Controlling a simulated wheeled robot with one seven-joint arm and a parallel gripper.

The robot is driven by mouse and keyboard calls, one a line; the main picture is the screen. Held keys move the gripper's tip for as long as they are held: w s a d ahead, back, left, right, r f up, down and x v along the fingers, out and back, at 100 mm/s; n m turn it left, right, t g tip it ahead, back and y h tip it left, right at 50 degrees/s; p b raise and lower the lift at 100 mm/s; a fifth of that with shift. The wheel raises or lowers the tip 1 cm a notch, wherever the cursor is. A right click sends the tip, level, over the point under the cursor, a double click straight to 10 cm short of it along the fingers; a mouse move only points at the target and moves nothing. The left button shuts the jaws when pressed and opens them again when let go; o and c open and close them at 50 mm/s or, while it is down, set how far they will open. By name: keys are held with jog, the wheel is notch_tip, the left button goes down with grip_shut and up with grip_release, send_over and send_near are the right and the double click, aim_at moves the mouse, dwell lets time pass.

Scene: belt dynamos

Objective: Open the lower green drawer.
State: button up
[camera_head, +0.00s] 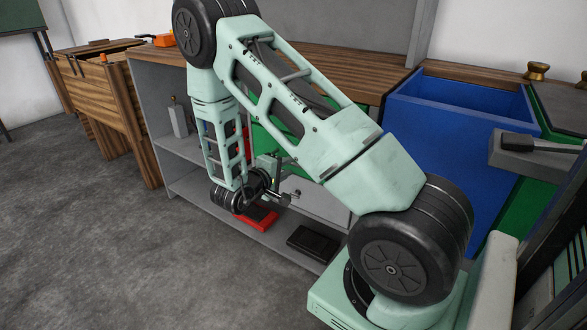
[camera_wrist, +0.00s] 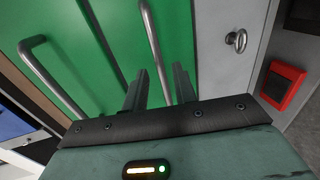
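The green drawer fronts (camera_head: 268,145) are mostly hidden behind my arm in the head view. In the wrist view, which is turned sideways, the lower green drawer (camera_wrist: 185,35) lies beside the grey drawer and has a metal bar handle (camera_wrist: 152,45). The upper green drawer (camera_wrist: 88,45) has a similar handle (camera_wrist: 45,78) to the left. Both fronts look shut. My gripper (camera_wrist: 158,87) is open, with its fingers on either side of the lower drawer's handle line, near one end. I cannot tell whether they touch it. It also shows in the head view (camera_head: 279,172).
A grey drawer (camera_wrist: 227,65) with a ring-like pull adjoins the green one. A red tray (camera_head: 262,216) and a dark tray (camera_head: 312,243) lie on the low shelf. A blue open-topped box (camera_head: 430,135) stands right. The floor (camera_head: 110,230) at left is clear.

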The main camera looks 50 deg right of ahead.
aim_at(292, 164)
jog(key=shift+b+x, duration=0.4)
jog(key=shift+x, duration=1.75)
grip_shut()
jog(key=shift+a, duration=0.1)
jog(key=f+p+v, duration=0.2)
jog(key=p+v, duration=0.3)
jog(key=v, duration=0.6)
jog(key=a+f+p+v, duration=0.1)
jog(key=p+v, duration=0.4)
jog(key=v, duration=0.6)
jog(key=shift+s+a+f+p, duration=0.2)
jog(key=shift+a+f+p, duration=0.1)
jog(key=shift+f, duration=0.45)
